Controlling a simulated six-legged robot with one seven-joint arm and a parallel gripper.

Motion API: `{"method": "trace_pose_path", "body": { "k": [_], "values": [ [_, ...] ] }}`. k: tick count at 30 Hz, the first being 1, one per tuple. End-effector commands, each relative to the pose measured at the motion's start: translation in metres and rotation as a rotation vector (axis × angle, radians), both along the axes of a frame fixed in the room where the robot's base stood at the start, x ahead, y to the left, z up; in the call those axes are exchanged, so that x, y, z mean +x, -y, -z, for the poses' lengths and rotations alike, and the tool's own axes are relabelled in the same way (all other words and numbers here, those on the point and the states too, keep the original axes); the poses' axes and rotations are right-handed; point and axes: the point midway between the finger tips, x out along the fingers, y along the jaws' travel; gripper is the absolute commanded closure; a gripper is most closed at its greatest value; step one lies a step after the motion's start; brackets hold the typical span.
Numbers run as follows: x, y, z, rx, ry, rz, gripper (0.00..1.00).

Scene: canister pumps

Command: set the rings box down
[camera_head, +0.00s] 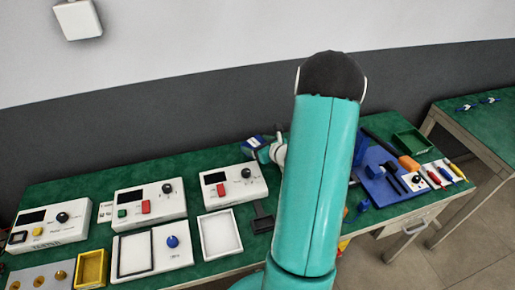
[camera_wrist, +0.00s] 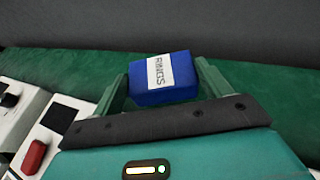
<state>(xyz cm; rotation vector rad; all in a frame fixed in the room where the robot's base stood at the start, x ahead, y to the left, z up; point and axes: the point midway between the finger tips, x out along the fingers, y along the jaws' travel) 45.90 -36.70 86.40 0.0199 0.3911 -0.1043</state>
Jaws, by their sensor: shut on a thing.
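The rings box (camera_wrist: 168,92) is blue with a white label reading RINGS. My gripper (camera_wrist: 164,80) is shut on it, with one green finger at each side. In the head view, the rings box (camera_head: 252,142) shows small at the back edge of the green table (camera_head: 200,160), partly hidden by my gripper (camera_head: 262,148). I cannot tell whether it touches the table top or is held just above it.
White control units (camera_head: 233,189) with knobs and red buttons stand just left of my arm. A white tray (camera_head: 220,254) lies in front. Right of my arm are a blue board (camera_head: 378,185) with tools and a green tray (camera_head: 411,142). A dark wall rises behind the table.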

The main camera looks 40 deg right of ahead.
Motion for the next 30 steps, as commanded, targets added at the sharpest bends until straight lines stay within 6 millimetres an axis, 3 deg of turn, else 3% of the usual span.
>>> {"method": "trace_pose_path", "body": {
  "k": [7, 19, 20, 22, 30],
  "values": [
    [-0.004, -0.004, 0.032, 0.003, -0.001, 0.006, 0.47],
    [-0.005, -0.004, 0.037, 0.001, 0.0, 0.007, 0.47],
    [-0.005, -0.004, 0.036, 0.0, 0.0, 0.007, 0.17],
    [-0.005, -0.004, 0.036, 0.0, 0.0, 0.007, 0.04],
    [-0.004, -0.004, 0.037, 0.001, -0.002, 0.005, 0.01]
  ]
}}
